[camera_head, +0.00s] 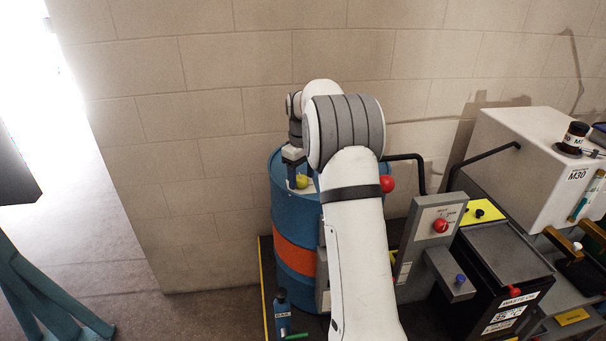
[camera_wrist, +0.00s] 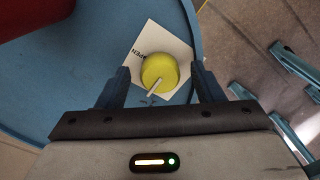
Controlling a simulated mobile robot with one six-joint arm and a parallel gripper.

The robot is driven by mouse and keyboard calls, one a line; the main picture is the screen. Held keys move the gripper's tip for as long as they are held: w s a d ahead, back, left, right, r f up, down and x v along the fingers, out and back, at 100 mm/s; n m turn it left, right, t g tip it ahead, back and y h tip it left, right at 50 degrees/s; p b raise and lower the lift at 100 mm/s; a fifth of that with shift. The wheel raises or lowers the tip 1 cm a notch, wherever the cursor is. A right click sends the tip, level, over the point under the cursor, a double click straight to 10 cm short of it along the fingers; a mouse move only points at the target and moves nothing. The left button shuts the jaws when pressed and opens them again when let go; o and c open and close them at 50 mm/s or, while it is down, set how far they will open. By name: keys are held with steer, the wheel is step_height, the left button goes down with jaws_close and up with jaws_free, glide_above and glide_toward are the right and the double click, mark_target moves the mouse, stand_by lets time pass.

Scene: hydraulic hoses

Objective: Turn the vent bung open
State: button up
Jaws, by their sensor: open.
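The vent bung is a round yellow knob (camera_wrist: 159,72) with a pale pointer bar, on a white label card on top of a blue drum (camera_head: 296,215). Part of the word "OPEN" shows on the card (camera_wrist: 139,46). In the head view the yellow bung (camera_head: 301,181) sits near the drum's left rim. My gripper (camera_wrist: 160,78) is open above the drum top, with one dark finger on each side of the bung. Both fingers look apart from the bung; their exact height above it is unclear. The bar points toward the lower left in the wrist view.
A red knob (camera_head: 387,184) is at the drum's right, behind my arm. A grey control panel (camera_head: 428,237) with a red knob and a white M30 tank (camera_head: 535,155) stand to the right. A block wall is close behind.

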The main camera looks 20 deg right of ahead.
steer(key=shift+c, duration=0.2)
steer(key=shift+d, duration=0.1)
steer(key=c, duration=0.9)
steer(key=shift+c, duration=0.2)
